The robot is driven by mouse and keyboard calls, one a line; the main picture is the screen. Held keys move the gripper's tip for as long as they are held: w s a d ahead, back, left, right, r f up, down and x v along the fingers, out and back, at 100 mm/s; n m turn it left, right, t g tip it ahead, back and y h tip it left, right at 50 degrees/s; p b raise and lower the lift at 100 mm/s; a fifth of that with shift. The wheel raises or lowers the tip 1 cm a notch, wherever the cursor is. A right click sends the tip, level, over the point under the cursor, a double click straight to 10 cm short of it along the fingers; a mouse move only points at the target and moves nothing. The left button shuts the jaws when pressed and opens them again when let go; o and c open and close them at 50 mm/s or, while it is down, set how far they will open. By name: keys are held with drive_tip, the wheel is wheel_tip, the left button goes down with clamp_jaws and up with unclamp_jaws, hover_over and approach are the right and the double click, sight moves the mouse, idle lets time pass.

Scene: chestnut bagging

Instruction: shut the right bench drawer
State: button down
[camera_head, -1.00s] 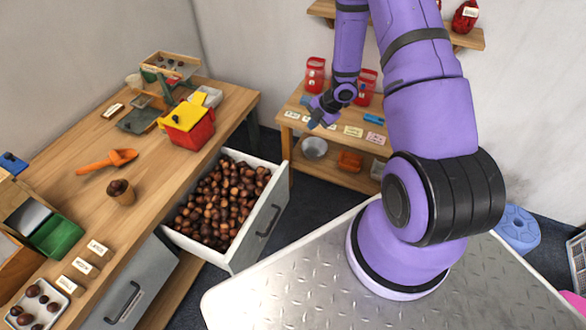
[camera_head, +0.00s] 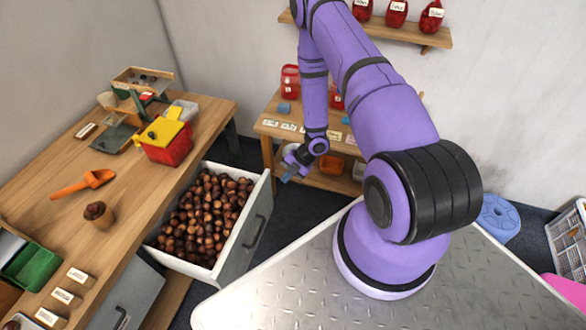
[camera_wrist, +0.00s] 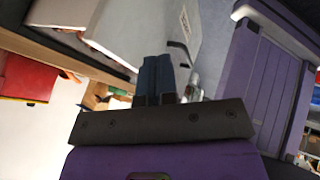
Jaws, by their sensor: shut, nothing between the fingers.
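The right bench drawer (camera_head: 238,246) is pulled far out of the bench and full of chestnuts (camera_head: 208,215). Its grey front carries a dark bar handle (camera_head: 257,232). My gripper (camera_head: 287,178) is shut and empty, pointing down, to the right of the drawer's far front corner. It looks apart from the drawer. In the wrist view the closed blue fingertips (camera_wrist: 155,72) show below the drawer's pale side wall and its grey front (camera_wrist: 192,22), with the handle (camera_wrist: 180,47) close above them.
A low shelf (camera_head: 268,132) stands behind my gripper. Dark floor is clear between drawer and shelf.

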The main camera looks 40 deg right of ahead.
sight(266, 186)
drive_tip(key=shift+w+a+f, duration=0.3)
drive_tip(key=shift+w+a, duration=0.3)
drive_tip(key=shift+w+a+f, duration=0.3)
drive_tip(key=shift+w+a, duration=0.3)
drive_tip(key=shift+a, duration=0.05)
drive_tip(key=shift+w+a+f, duration=0.3)
drive_tip(key=shift+w+a, duration=0.3)
